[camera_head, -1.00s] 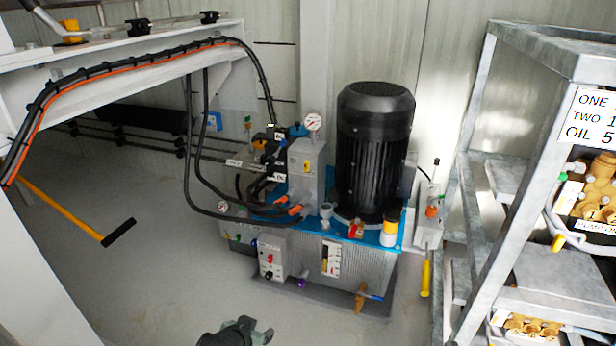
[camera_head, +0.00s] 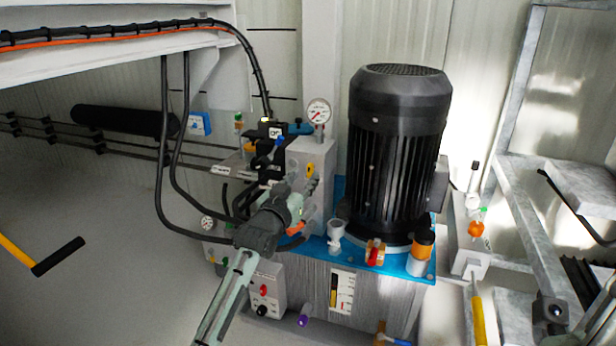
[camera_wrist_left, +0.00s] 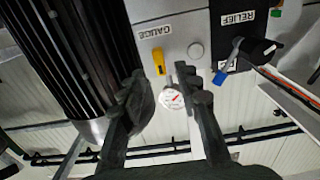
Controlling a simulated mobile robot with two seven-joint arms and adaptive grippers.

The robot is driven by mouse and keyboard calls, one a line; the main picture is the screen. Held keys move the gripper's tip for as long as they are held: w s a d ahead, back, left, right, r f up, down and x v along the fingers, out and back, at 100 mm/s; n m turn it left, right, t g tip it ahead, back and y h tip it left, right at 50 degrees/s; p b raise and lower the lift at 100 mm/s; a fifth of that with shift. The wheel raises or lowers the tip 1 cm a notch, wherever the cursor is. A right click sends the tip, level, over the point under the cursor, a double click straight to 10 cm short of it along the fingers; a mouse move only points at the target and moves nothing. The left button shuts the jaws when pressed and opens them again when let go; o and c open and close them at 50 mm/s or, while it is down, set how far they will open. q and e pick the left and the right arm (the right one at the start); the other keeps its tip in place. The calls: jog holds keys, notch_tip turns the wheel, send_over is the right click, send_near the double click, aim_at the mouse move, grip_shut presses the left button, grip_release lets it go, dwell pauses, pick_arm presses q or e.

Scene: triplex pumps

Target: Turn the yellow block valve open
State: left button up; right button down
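The yellow block valve handle (camera_head: 310,170) is on the grey block below the dial gauge, on the blue-topped pump unit. In the left wrist view the yellow handle (camera_wrist_left: 158,62) lies just beyond the fingertips, next to the GAUGE label, lengthwise roughly up and down in that picture. My left gripper (camera_head: 289,200) is in front of the grey block, below and left of the handle. In the wrist view its fingers (camera_wrist_left: 163,84) are spread with nothing gripped between them. The dial gauge (camera_wrist_left: 172,98) shows through the gap.
A black motor (camera_head: 397,150) stands right of the block. The RELIEF valve with its blue handle (camera_wrist_left: 221,78) is beside the yellow one. Black hoses (camera_head: 162,150) hang on the left. An orange-capped filler (camera_head: 423,245) stands in front of the motor.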

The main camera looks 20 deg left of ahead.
aim_at(309, 171)
pick_arm(q)
jog(key=shift+w+b, duration=0.35)
jog(key=shift+w, duration=1.5)
grip_shut()
